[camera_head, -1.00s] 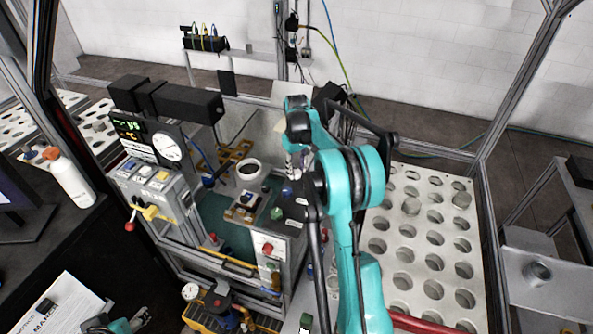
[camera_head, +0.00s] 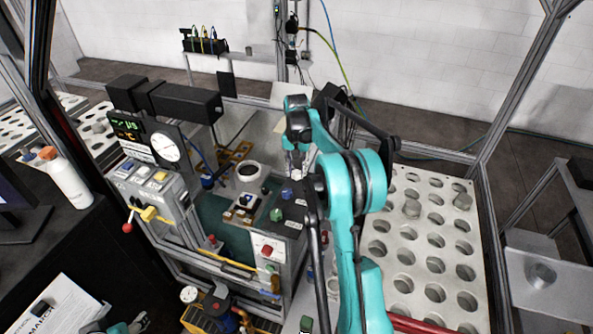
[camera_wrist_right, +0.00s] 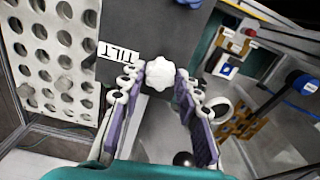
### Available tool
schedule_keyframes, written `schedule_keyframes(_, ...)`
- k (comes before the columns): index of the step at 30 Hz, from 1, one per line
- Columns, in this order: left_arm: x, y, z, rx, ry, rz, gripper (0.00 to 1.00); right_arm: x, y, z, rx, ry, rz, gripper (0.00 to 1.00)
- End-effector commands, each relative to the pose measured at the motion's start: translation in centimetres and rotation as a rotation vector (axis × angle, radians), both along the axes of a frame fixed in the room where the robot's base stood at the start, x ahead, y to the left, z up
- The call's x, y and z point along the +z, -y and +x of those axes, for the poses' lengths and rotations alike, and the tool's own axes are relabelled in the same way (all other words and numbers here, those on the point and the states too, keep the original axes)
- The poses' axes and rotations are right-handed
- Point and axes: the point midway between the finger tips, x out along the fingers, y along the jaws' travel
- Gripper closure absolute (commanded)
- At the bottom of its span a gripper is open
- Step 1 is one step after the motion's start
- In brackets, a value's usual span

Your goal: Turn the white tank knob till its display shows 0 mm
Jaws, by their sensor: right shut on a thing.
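The white lobed knob (camera_wrist_right: 159,74) sits on a dark grey panel in the right wrist view, beside a white label (camera_wrist_right: 119,52) that reads TILT. My right gripper (camera_wrist_right: 161,78) is shut on the knob, with one purple-padded finger on each side of it. In the head view my right gripper (camera_head: 296,163) points down at the right end of the console, and the arm hides much of that spot. A dark display (camera_head: 127,128) with green and yellow characters stands at the left; I cannot read a mm value. A small part of my left arm shows at the bottom left.
Blue (camera_head: 287,193) and green (camera_head: 276,214) knobs stand close to my right gripper. A white cup-like vessel (camera_head: 249,171) is left of it. A perforated white plate (camera_head: 403,282) lies to the right. Frame posts surround the cell. A white bottle (camera_head: 70,182) stands at left.

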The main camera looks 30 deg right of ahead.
Motion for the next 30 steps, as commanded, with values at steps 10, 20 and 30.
schedule_keyframes(10, -0.11, 0.00, 0.00, 0.000, 0.000, 0.000, 0.47, 0.09, 0.06, 0.04, -0.112, 0.002, -0.001, 0.96)
schedule_keyframes(20, -0.12, 0.00, 0.00, 0.000, 0.000, 0.000, 0.47, 0.11, 0.05, 0.05, -0.125, 0.002, -0.001, 0.97)
schedule_keyframes(30, -0.12, 0.00, 0.00, 0.000, 0.000, 0.000, 0.47, 0.08, 0.03, 0.04, -0.124, 0.002, -0.001, 0.47)
